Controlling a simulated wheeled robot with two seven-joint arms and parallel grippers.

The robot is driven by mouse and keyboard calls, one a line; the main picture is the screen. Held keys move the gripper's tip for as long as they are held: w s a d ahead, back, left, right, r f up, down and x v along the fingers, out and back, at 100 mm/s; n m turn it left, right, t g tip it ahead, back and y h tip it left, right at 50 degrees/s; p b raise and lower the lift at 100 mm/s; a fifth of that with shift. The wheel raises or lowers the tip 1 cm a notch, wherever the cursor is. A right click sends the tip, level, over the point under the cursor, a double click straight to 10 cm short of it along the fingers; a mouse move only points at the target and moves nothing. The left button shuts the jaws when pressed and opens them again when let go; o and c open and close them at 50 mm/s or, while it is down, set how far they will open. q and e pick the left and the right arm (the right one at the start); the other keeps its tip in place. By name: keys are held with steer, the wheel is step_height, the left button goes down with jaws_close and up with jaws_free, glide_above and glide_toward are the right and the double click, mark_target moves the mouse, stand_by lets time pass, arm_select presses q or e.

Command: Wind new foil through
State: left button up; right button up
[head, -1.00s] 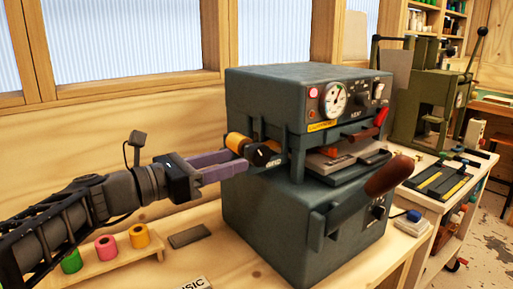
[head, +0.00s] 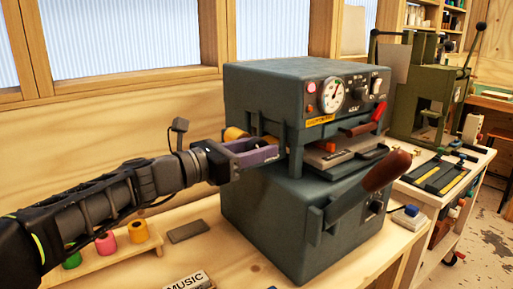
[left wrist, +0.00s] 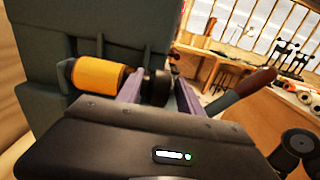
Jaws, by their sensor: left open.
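The grey-blue foil press (head: 285,84) stands on the bench, with a gold foil roll (head: 234,133) on its left side. The gold roll also shows in the left wrist view (left wrist: 98,75). A black knob (left wrist: 158,87) sits at the roll's end, between the fingers of my left gripper (left wrist: 157,92). In the head view my left gripper (head: 272,150) is open beside the press and hides most of the knob. Its fingers straddle the knob; I cannot tell whether they touch it. My right gripper is not in view.
Spare green (head: 71,257), pink (head: 106,243) and yellow (head: 138,231) rolls stand on a wooden rack (head: 103,262) at the front left. A flat grey block (head: 188,232) lies beside it. The press's brown-knobbed lever (head: 388,171) juts out forward. A green press (head: 425,95) stands at the right.

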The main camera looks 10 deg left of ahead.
arm_select(q)
jaws_close()
stand_by(0.4)
